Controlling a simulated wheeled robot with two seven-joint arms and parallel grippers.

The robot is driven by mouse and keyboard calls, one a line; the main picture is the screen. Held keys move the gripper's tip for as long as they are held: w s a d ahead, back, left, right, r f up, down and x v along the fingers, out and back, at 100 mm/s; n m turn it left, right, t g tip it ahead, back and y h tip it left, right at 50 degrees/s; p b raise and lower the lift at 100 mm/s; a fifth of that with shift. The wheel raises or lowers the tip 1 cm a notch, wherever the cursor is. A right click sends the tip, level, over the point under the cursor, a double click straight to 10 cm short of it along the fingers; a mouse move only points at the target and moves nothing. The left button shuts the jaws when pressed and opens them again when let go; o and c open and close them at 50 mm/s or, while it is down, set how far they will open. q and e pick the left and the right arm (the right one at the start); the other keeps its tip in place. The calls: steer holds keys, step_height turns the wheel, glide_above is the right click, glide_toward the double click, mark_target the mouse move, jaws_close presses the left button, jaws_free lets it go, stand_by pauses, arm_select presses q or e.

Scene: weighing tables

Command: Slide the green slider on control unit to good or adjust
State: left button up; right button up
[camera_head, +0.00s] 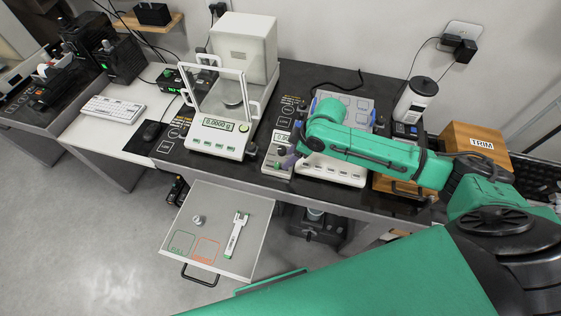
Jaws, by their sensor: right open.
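The control unit (272,161) is a narrow light-coloured box at the front of the dark table, between two weighing instruments. A small green part (277,166), likely its slider, shows near its front; its exact setting and the labels are too small to read. My right arm, teal, reaches in from the right, and my right gripper (289,159) is over the control unit, close to the green part. It is open, with nothing seen between its fingers. Whether it touches the slider I cannot tell. The gripper and arm hide part of the unit. My left gripper is not in view.
A balance (217,135) with a glass shield, reading 0.0000 g, stands left of the unit. Another instrument (331,169) lies partly under my right arm. A wooden TRIM box (475,143) is at the right. An open drawer (255,223) juts out below.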

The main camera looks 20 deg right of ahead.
mark_target(279, 165)
steer(key=x, duration=0.2)
steer(key=w+x, duration=0.1)
steer(key=x, duration=0.2)
steer(key=shift+w+d+f, duration=0.1)
steer(key=shift+f, duration=0.05)
steer(key=x, duration=0.2)
steer(key=shift+w+f, duration=0.35)
steer(key=shift+w, duration=0.05)
steer(key=shift+s, duration=0.35)
steer(key=c, duration=0.9)
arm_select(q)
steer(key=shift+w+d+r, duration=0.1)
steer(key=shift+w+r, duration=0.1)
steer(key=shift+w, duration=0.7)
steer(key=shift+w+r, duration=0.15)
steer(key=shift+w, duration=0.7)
arm_select(e)
jaws_close()
